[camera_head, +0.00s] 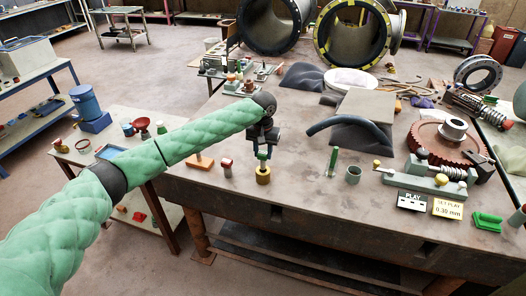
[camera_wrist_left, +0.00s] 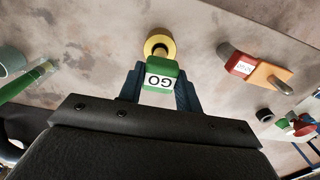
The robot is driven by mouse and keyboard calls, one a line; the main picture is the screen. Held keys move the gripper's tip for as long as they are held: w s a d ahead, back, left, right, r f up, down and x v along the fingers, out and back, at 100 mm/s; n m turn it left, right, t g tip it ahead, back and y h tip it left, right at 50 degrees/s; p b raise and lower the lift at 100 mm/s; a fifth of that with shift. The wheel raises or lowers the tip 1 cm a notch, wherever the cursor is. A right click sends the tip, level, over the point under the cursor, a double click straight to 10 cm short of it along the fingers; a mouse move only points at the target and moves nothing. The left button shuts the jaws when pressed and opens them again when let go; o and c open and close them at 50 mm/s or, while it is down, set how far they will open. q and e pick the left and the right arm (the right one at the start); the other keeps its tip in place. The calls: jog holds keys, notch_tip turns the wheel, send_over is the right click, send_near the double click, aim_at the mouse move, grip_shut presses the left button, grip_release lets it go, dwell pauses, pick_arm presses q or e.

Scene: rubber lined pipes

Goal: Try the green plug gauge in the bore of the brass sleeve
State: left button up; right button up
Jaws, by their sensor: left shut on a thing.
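The brass sleeve (camera_head: 263,176) stands upright on the bench near its front edge. My left gripper (camera_head: 262,148) is above it, shut on the green plug gauge (camera_head: 263,156). In the left wrist view, the green gauge (camera_wrist_left: 160,72) carries a GO label and sits between the two fingers. Its far end points at the sleeve's ring (camera_wrist_left: 158,42) and overlaps it. The gauge is at the bore mouth; how deep its end reaches is hidden. My right gripper is not in view.
A red-topped gauge (camera_head: 226,166) and an orange block (camera_head: 200,161) stand left of the sleeve. A green pin (camera_head: 334,160) and a grey-green sleeve (camera_head: 353,174) stand to its right. Further right are a gear fixture (camera_head: 424,179) and a yellow sign (camera_head: 447,208).

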aim_at(263, 163)
pick_arm(q)
jog(key=shift+f, duration=3.05)
jog(key=o, duration=1.1)
